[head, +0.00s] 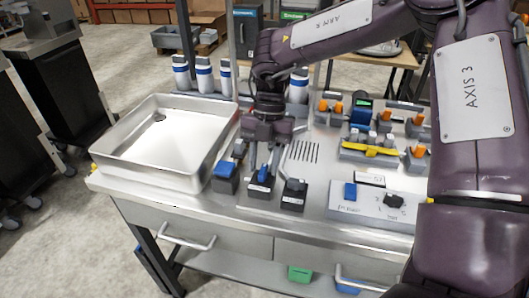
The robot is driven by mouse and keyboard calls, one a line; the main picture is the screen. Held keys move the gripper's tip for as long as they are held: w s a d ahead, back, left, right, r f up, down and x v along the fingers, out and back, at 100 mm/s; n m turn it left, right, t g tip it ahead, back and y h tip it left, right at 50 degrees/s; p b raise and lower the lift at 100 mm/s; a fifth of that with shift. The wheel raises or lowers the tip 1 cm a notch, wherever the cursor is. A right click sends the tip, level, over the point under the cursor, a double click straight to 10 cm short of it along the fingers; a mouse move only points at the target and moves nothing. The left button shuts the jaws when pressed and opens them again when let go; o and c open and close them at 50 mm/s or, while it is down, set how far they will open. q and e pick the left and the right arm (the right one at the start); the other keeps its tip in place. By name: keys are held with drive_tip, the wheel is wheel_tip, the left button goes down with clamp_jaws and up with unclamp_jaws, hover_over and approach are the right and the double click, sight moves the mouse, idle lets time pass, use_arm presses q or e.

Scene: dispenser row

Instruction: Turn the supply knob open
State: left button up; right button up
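No knob in view carries a readable "supply" label, so I cannot tell for sure which one is the supply knob. A black knob (393,200) sits on the right of a grey control panel (365,212) at the front of the bench, with a blue switch (350,191) to its left. My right gripper (262,160) points down over a row of small dark blocks left of that panel, close above the middle block (260,188) and its upright blue part. Its fingers are dark and small here, and whether they touch that part is unclear. My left gripper is out of view.
A steel basin (165,172) fills the bench's left side. White bottles with blue bands (205,76) stand behind it. Orange-and-grey fixtures (416,158) and a yellow-fronted rack (370,148) stand at right. A slotted drain lies beside the gripper. My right arm covers the right edge.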

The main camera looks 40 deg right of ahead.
drive_tip(key=p+v, duration=0.2)
drive_tip(key=v, duration=0.5)
drive_tip(key=shift+r, duration=0.15)
drive_tip(key=shift+d+p, duration=0.1)
drive_tip(key=shift+p, duration=0.2)
